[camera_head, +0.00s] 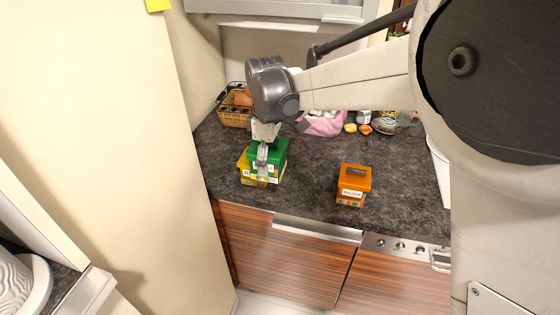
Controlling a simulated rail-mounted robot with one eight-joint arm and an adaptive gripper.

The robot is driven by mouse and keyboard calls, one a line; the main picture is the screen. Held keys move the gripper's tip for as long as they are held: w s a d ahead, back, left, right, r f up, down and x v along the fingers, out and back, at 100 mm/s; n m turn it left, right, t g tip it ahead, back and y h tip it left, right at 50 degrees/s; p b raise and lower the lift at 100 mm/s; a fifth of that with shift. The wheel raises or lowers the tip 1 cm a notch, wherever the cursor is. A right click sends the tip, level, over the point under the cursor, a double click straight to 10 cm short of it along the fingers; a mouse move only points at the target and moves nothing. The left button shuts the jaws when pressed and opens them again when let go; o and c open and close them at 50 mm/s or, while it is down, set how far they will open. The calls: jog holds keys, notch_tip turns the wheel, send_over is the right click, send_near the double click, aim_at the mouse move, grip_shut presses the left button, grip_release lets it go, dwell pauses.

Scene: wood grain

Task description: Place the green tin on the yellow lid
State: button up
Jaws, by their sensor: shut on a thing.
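The green tin (277,150) has a green lid and a pale, patterned lower body. It is at the left end of the dark counter in the head view. My gripper (262,165) points down over it and is shut on it. The yellow lid (244,162) shows just behind and left of the green tin, on a tin of its own with a label. The green tin overlaps the yellow one in the picture. I cannot tell whether the green tin rests on the yellow lid or is beside or above it.
An orange-lidded tin (354,180) stands to the right on the counter (310,175). A wicker basket (234,112), a pink bag (325,124) and small food items (358,128) are at the back. A tall pale panel (110,120) bounds the left side. The counter between the tins is clear.

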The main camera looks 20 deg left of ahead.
jog(key=s+a+r+p, duration=0.3)
jog(key=s+a+r, duration=0.2)
jog(key=a+r, duration=0.5)
jog(key=w+d+f, duration=0.1)
jog(key=w+f, duration=0.1)
jog(key=w, duration=0.1)
jog(key=w+d+f, duration=0.1)
jog(key=w+f, duration=0.2)
jog(key=w, duration=0.1)
jog(key=w+f+p, duration=0.1)
jog(key=w+f, duration=0.1)
jog(key=w, duration=0.2)
jog(key=shift+w+d+f, duration=0.1)
jog(key=shift+d+f, duration=0.1)
jog(key=shift+d, duration=0.2)
jog(key=shift+f+p, duration=0.45)
jog(key=shift+f, duration=1.55)
jog(key=shift+f, duration=0.15)
jog(key=o, duration=2)
